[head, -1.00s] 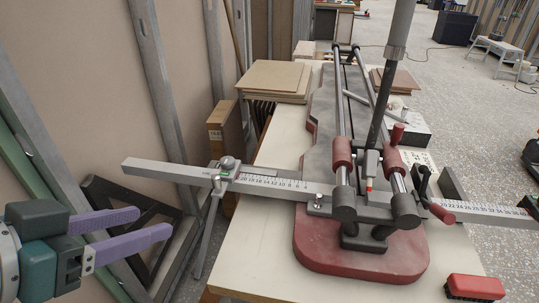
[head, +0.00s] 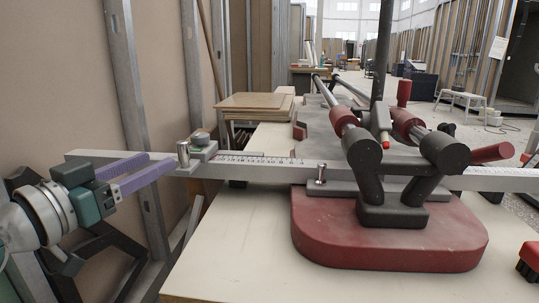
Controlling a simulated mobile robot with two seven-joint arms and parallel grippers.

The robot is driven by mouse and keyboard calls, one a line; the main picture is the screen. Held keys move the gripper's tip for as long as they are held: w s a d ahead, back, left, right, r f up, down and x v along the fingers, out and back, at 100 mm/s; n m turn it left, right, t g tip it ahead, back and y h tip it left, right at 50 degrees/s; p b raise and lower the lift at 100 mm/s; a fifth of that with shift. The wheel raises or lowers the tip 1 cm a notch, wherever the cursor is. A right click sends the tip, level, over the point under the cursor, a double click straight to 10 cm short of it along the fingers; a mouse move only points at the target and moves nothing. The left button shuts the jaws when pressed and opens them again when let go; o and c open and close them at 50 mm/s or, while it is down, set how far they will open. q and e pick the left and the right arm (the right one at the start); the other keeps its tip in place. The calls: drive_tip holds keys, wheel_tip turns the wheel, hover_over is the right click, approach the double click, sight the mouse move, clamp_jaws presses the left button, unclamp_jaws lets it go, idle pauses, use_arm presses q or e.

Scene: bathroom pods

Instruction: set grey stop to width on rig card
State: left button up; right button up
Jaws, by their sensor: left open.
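The grey stop (head: 202,147), with a rounded knob on top and an upright cylinder at its near side, sits on the long grey rail (head: 112,157) left of the rig (head: 390,235). The numbered scale (head: 262,161) runs right from it; its numbers are too small to read here. My left gripper (head: 163,161), with purple fingers, is open at the left, its fingertips just left of the stop and close to it. I cannot tell whether they touch. The rig card is not visible in the head view now. My right gripper is not in view.
The red-based rig stands on the pale bench (head: 240,250), with dark clamps and red handles. Stacked boards (head: 254,104) lie behind. A red block (head: 529,258) is at the right edge. A metal stud wall (head: 135,120) is close on the left. The front left bench is clear.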

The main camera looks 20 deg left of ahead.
sight(179, 152)
use_arm(q)
drive_tip(key=w, duration=0.2)
drive_tip(key=w+b, duration=0.1)
drive_tip(key=w, duration=0.1)
drive_tip(key=w+b, duration=0.1)
drive_tip(key=w, duration=0.1)
drive_tip(key=shift+w+d+f, duration=0.1)
drive_tip(key=shift+w+d, duration=0.15)
drive_tip(key=shift+w, duration=0.15)
drive_tip(key=shift+w+b, duration=0.35)
drive_tip(key=shift+w, duration=0.4)
drive_tip(key=shift+d, duration=0.1)
clamp_jaws()
idle(0.3)
